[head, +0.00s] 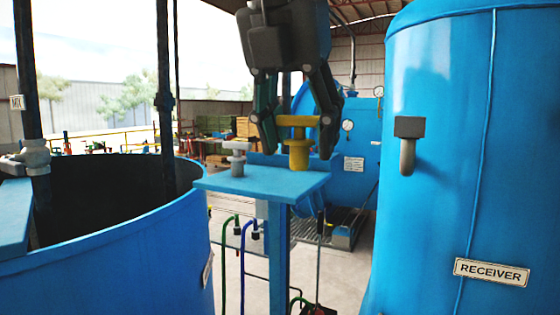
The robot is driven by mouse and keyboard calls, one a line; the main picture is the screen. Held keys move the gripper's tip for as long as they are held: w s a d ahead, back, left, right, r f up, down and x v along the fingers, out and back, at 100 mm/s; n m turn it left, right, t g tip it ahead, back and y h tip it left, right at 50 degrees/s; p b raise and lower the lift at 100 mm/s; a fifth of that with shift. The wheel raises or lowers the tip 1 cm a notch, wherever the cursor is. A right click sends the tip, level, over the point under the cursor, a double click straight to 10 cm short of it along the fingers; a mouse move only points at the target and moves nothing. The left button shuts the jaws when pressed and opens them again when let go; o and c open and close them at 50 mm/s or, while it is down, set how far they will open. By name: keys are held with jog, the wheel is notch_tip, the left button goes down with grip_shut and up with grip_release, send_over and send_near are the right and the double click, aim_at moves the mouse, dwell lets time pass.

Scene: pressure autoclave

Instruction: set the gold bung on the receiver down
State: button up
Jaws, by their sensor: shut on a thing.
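The gold bung (299,152) is upright, with a wide flat top and a narrower body below. My gripper (297,142) points down from above, with one dark finger on each side of the bung's top, and is shut on it. The bung is at the right part of a small blue shelf (262,184); I cannot tell whether its foot rests on the shelf or hangs just above it. The receiver (430,200) is the large blue tank at the right, labelled "RECEIVER" (491,272). Its top is mostly out of view.
A grey bung-like piece (237,161) stands on the shelf, left of the gold bung. A grey elbow pipe (408,146) sticks out of the receiver. An open blue vat (110,265) with dark upright pipes fills the left. A blue horizontal vessel (358,165) lies behind.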

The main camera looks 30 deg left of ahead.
jog(key=w+a+p, duration=0.1)
jog(key=w+a, duration=0.1)
jog(key=w, duration=0.1)
jog(key=w+a+f+p, duration=0.1)
jog(key=w+a+p, duration=0.1)
jog(key=w+a, duration=0.1)
jog(key=w+a+p, duration=0.2)
jog(key=w, duration=0.3)
jog(key=shift+w+a+f, duration=0.2)
jog(key=shift+a, duration=0.1)
jog(key=shift+w+a+r+p, duration=0.15)
jog(key=shift+w+p, duration=0.1)
jog(key=shift+p, duration=0.15)
jog(key=shift+s+p+x, duration=0.2)
jog(key=shift+p+x, duration=0.45)
jog(key=shift+x, duration=0.5)
jog(key=shift+a+f, duration=0.1)
jog(key=shift+f, duration=0.8)
jog(key=shift+s+f, duration=0.1)
jog(key=o, duration=1)
jog(key=shift+o, duration=0.2)
jog(key=b+v, duration=0.3)
jog(key=v, duration=0.9)
